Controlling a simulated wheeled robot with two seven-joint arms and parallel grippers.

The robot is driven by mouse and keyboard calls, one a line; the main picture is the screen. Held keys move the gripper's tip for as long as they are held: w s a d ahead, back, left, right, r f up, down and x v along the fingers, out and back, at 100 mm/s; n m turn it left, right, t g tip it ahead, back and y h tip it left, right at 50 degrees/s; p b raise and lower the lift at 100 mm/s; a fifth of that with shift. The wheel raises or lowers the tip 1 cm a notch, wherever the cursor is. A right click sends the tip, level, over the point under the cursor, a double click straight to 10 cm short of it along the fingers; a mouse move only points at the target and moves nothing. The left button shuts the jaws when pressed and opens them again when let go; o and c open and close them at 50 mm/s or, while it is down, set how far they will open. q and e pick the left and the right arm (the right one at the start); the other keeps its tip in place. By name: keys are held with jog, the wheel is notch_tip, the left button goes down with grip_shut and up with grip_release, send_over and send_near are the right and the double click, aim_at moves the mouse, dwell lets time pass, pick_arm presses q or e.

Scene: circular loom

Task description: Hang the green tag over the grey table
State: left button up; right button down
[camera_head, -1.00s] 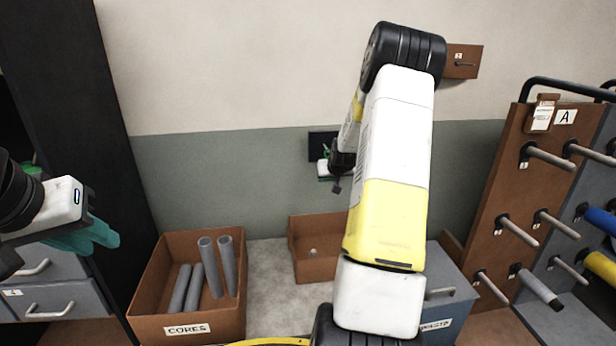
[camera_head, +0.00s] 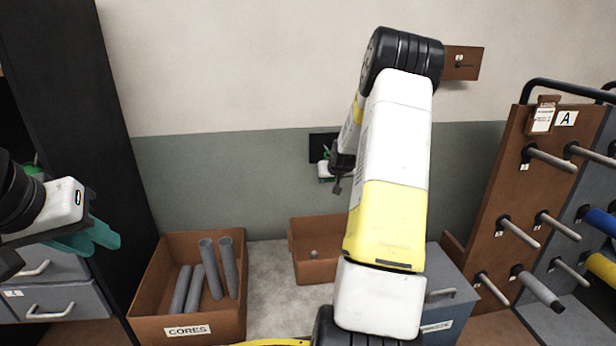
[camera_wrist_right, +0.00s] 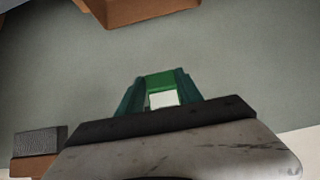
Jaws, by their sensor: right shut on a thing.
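The green tag (camera_wrist_right: 160,80) is held between the teal fingers of my right gripper (camera_wrist_right: 158,92) in the right wrist view, with a white part below the green. In the head view my right gripper (camera_head: 330,168) is small and partly hidden behind my own forearm. A bit of green and white shows at its fingers, in front of a dark plate (camera_head: 318,143) on the wall. I cannot tell whether the tag touches the plate. A pale grey surface (camera_head: 268,285) lies below, between the boxes. My left gripper (camera_head: 95,238) is at the far left, its teal fingers overlapping in view.
A brown box of grey tubes labelled CORES (camera_head: 180,331) stands left, a smaller brown box (camera_head: 318,270) in the middle. A grey bin (camera_head: 455,280) is at right, beside a brown peg rack (camera_head: 510,190). A brown hook plate (camera_head: 465,55) is on the upper wall.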

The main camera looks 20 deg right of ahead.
jog(key=shift+f, duration=0.15)
jog(key=c, duration=0.7)
grip_release()
jog(key=shift+s, duration=0.1)
jog(key=v, duration=0.8)
jog(key=shift+s+a+f, duration=0.15)
jog(key=shift+s+f, duration=0.1)
jog(key=shift+s, duration=0.3)
